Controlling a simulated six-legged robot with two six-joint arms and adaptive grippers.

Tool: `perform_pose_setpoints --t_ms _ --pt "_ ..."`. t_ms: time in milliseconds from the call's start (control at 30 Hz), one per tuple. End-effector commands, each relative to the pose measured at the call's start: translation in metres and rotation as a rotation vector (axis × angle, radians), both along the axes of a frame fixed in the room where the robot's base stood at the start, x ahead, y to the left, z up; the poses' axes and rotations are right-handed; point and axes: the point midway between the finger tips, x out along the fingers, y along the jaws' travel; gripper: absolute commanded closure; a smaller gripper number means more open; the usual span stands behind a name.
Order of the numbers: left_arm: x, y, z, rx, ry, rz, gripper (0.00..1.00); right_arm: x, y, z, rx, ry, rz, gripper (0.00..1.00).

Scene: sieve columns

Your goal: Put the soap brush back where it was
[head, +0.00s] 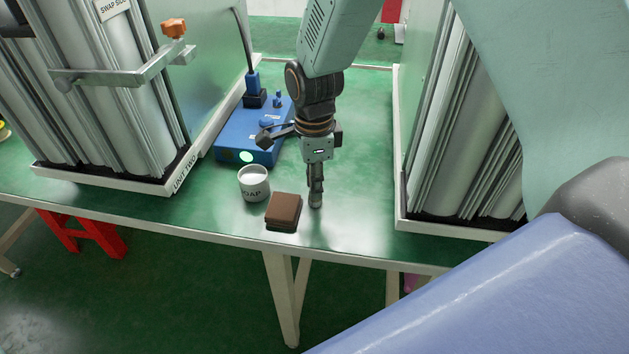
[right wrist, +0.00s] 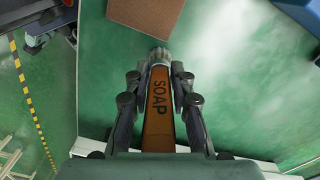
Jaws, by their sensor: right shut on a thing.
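My right gripper (head: 316,180) points down over the green bench, right of the brown block and the soap cup. In the right wrist view my right gripper (right wrist: 157,79) is shut on the soap brush (right wrist: 158,125), whose orange-brown handle reads SOAP. The brush's pale round end (right wrist: 159,57) sticks out beyond the fingertips. In the head view the brush end (head: 316,202) is low at the bench; I cannot tell whether it touches. A white cup marked SOAP (head: 254,190) stands upright left of the gripper. My left gripper is not in view.
A brown block (head: 284,210) lies near the front edge; it also shows in the right wrist view (right wrist: 147,14). A blue device (head: 245,135) stands behind the cup. Trays with metal columns (head: 110,180) flank the space. Bare bench lies right of the gripper.

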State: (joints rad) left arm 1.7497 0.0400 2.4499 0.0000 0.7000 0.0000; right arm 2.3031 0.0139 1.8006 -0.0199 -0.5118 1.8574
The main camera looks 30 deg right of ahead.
Motion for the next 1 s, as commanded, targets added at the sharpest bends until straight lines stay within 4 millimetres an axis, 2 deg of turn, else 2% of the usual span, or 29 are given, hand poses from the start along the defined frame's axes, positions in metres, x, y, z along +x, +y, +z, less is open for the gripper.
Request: perform_pose_setpoints --t_ms 300,333,567,867,1000 --pt "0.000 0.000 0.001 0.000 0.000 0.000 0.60 0.000 0.000 -0.004 0.000 0.000 0.000 1.00" --pt "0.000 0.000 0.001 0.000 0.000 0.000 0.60 0.000 0.000 -0.004 0.000 0.000 0.000 0.74" --pt "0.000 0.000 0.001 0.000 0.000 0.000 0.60 0.000 0.000 -0.004 0.000 0.000 0.000 0.55" --pt "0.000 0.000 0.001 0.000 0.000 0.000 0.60 0.000 0.000 -0.003 0.000 0.000 0.000 0.54" --pt "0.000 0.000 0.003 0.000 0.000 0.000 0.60 0.000 0.000 0.009 0.000 -0.002 0.000 0.54"
